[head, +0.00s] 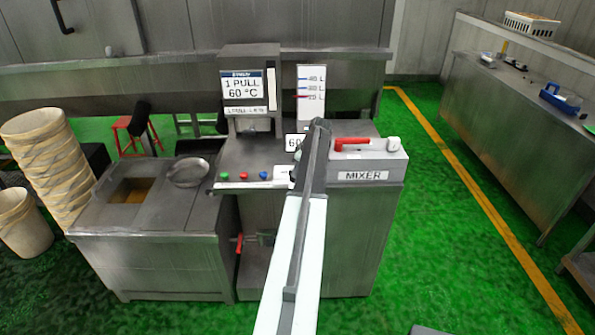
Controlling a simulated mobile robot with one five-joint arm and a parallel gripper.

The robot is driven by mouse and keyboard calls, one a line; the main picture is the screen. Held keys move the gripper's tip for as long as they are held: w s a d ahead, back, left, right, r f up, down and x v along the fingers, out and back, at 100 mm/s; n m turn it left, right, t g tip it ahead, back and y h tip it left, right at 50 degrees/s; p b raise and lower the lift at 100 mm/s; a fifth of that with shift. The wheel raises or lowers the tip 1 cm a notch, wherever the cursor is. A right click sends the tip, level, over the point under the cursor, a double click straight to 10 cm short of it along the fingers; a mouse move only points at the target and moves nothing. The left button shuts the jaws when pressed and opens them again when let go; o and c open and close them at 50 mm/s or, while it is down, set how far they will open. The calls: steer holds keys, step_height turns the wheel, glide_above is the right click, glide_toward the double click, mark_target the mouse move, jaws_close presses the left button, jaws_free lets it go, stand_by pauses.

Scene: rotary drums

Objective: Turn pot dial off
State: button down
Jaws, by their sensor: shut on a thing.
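The steel machine (362,235) stands in the middle of the head view, with a narrow control panel along its front edge. On the panel are a green, a red and a blue button (263,175) and a white plate (282,173) to their right. My arm crosses this part of the panel from below. Only a small dark part of my gripper (292,178) shows, beside my arm at the right end of the white plate. It is shut at the pot dial's place on the panel. The dial itself and its setting are hidden behind my arm and gripper.
A mixer box (367,160) with a red handle is right of my arm. A sign reading 1 PULL 60 °C (243,90) and a level scale (311,90) stand behind. Stacked buckets (45,150) are at left. Green floor (430,230) is free at right, before a steel counter (510,120).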

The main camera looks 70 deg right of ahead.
steer(key=n, duration=0.1)
steer(key=n+y, duration=0.1)
steer(key=n, duration=0.1)
steer(key=shift+w+d+n, duration=0.15)
steer(key=shift+d+n, duration=0.05)
steer(key=shift+n, duration=0.1)
steer(key=shift+n+y, duration=0.8)
steer(key=shift+n, duration=0.7)
steer(key=c, duration=1.4)
jaws_free()
steer(key=shift+o, duration=0.2)
